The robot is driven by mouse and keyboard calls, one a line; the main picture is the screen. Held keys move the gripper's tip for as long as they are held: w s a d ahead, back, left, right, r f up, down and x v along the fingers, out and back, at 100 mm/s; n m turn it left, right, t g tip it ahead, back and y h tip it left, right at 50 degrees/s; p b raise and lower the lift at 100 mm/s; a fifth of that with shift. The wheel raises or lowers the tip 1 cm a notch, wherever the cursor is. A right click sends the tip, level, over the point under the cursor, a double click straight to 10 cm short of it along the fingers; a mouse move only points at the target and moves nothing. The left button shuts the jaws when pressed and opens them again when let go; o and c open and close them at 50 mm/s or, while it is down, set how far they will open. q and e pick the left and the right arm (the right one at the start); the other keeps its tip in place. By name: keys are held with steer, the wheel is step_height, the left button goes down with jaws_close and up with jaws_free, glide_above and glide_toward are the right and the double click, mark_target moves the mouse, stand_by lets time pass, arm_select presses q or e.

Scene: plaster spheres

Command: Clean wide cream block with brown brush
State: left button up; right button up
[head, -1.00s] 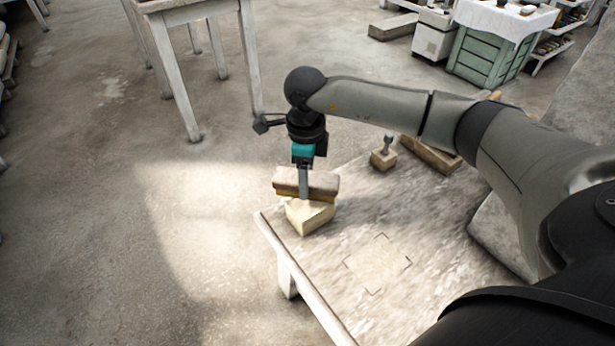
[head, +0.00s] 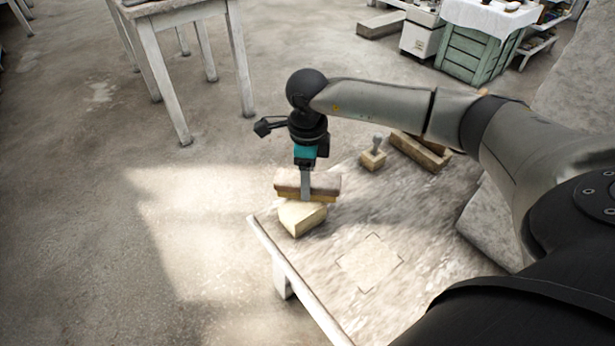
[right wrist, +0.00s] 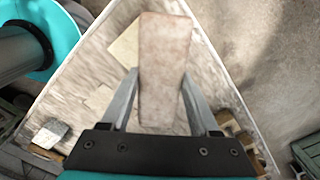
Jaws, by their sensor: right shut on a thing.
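The brown brush (head: 325,184), a wooden bar with yellowish bristles below, is held in my right gripper (head: 305,196), which is shut on its middle. The cream block (head: 300,219) lies on the table near its left corner, directly under the brush. The brush hides its far part, and I cannot tell whether the bristles touch it. In the right wrist view the brush (right wrist: 165,75) sits between the two fingers, with the block (right wrist: 126,45) partly showing to its left. My left gripper is not in view.
The worn table (head: 335,285) has a faint marked square (head: 370,262) in front. A small block with an upright handle (head: 373,158) and a long wooden piece (head: 418,150) lie farther back. Another table (head: 180,15) stands beyond open floor.

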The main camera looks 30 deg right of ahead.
steer(key=shift+f+b, duration=0.4)
steer(key=shift+f, duration=0.2)
stand_by(0.3)
steer(key=shift+s+d+r, duration=0.1)
steer(key=shift+s+d, duration=0.2)
steer(key=shift+d, duration=0.1)
steer(key=shift+s+d+p, duration=0.35)
steer(key=shift+s+d, duration=0.05)
steer(key=shift+d, duration=0.05)
